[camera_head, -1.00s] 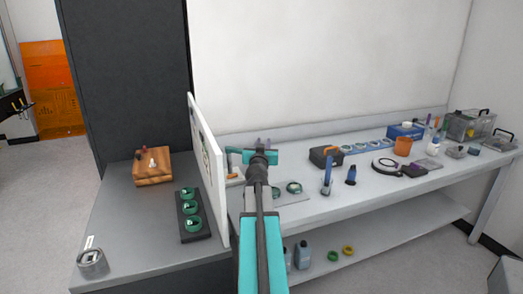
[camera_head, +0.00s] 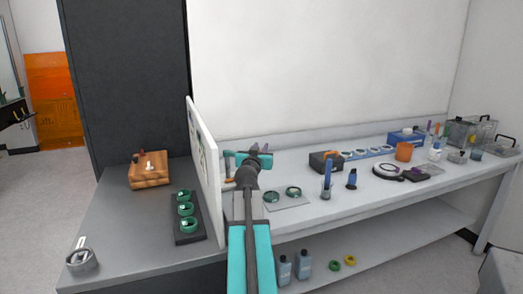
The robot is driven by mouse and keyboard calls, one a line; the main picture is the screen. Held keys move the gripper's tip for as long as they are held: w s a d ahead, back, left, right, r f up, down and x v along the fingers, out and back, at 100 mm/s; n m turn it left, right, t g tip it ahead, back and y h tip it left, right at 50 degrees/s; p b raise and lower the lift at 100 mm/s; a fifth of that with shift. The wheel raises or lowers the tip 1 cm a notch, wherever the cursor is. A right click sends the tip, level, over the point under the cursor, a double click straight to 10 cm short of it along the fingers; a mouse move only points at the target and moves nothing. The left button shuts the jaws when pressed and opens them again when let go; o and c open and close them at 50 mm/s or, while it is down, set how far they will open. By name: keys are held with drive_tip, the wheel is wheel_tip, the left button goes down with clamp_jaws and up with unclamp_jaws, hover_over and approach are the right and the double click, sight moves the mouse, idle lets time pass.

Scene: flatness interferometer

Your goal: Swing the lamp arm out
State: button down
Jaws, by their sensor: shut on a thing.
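My gripper (camera_head: 255,152) is at the end of my outstretched arm, over the left part of the long white bench (camera_head: 330,208), just right of the white upright panel (camera_head: 204,165). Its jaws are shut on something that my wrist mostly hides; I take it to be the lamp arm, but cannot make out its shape. A small orange-brown part (camera_head: 230,181) shows below left of the gripper. A light grey plate (camera_head: 290,207) with two round green-rimmed pieces lies right of my wrist.
Left of the panel, a grey worktop (camera_head: 125,235) holds a wooden block (camera_head: 149,171), a black tray (camera_head: 187,236) of green rings and a metal cup (camera_head: 82,261). Right along the bench stand a black box (camera_head: 325,162), a blue bottle (camera_head: 327,178) and an orange cup (camera_head: 404,151).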

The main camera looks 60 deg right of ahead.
drive_tip(key=shift+r, duration=0.15)
drive_tip(key=c, duration=1.5)
unclamp_jaws()
drive_tip(key=shift+c, duration=0.2)
